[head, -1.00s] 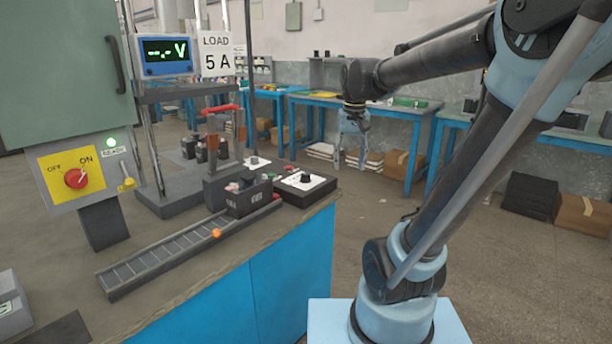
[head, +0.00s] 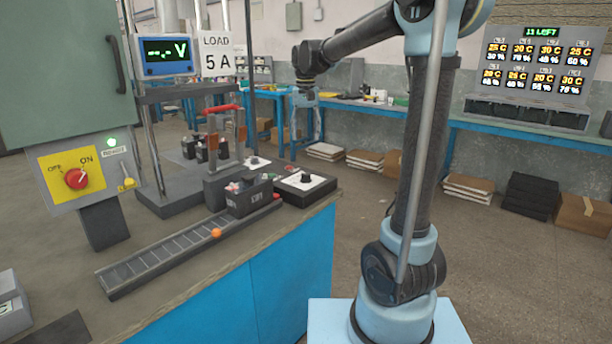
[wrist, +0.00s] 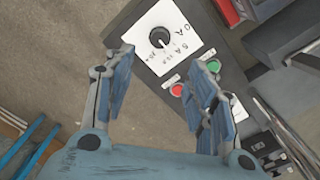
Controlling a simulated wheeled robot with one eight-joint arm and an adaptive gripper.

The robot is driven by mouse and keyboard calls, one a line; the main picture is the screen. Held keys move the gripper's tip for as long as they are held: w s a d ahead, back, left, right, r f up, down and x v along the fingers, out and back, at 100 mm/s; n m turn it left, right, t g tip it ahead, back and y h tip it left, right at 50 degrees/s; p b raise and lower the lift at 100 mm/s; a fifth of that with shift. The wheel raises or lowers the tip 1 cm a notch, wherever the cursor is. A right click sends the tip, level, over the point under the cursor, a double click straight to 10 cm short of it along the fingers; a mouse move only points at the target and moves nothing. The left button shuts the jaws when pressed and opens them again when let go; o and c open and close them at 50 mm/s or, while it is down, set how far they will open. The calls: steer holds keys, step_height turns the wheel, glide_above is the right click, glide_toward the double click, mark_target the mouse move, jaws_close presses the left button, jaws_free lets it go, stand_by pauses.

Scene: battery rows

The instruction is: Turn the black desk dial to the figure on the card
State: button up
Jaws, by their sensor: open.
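The black desk dial (head: 306,177) sits on a white plate on a dark box (head: 300,193) at the bench's right end. In the wrist view the dial (wrist: 159,38) shows round and black, with "0 A" and "5 A" marks on its plate (wrist: 150,55). The card (head: 217,55) reads "LOAD 5 A". My gripper (head: 305,125) hangs in the air beyond the bench's right end, above and behind the dial. In the wrist view my gripper (wrist: 160,80) is open and empty, its fingers apart, with the dial past the fingertips and touching neither.
Green (wrist: 214,66) and red (wrist: 177,89) buttons sit beside the dial plate. A dark battery (head: 249,196) stands on the slotted rail left of the dial box. A press-like stand with a red handle (head: 221,109) rises behind. Free air lies right of the bench.

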mark_target(306, 174)
step_height(306, 174, down, 16)
steer(key=shift+r, duration=0.1)
stand_by(0.5)
steer(key=c, duration=1.1)
